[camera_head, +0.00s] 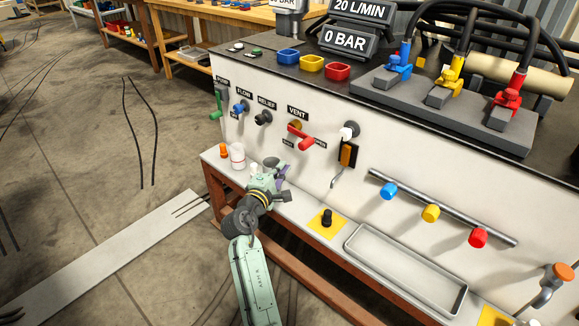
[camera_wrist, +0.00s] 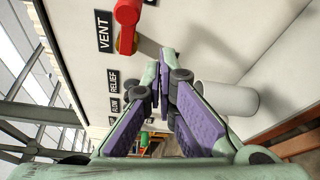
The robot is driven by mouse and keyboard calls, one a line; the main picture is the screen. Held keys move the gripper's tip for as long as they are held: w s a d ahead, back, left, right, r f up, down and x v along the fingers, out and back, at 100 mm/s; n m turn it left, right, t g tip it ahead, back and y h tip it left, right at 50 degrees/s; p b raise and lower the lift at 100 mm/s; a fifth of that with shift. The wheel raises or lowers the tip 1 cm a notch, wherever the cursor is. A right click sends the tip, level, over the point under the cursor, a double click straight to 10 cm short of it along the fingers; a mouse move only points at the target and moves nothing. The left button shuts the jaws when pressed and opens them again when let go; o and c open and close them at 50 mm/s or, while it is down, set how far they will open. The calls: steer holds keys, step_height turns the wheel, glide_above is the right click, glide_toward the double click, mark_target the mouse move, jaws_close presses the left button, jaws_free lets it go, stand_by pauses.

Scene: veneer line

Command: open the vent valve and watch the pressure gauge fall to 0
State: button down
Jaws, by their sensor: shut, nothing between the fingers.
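The vent valve (camera_head: 300,137) has a red lever handle on a brass body, under the VENT label on the white panel. Its handle points to the right and slightly down, towards a small label that it partly covers. The red handle (camera_wrist: 127,14) also shows at the top of the wrist view. The pressure display (camera_head: 346,41) reads 0 BAR. My gripper (camera_head: 278,170) is below and left of the vent handle, apart from it, above the narrow ledge. In the wrist view my gripper's purple-padded fingers (camera_wrist: 166,80) come together at the tips and hold nothing.
The flow knob (camera_head: 241,107) and relief knob (camera_head: 263,118) sit left of the vent valve. An orange-handled lever (camera_head: 346,154) is to its right. A white cylinder (camera_head: 237,155) stands on the ledge near my gripper. A grey tray (camera_head: 405,270) lies further right.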

steer(key=shift+s+a+r, duration=0.25)
steer(key=shift+s+a, duration=0.1)
steer(key=shift+s, duration=0.2)
steer(key=shift+s+a+r, duration=0.2)
steer(key=shift+s+a, duration=0.15)
steer(key=shift+s, duration=0.2)
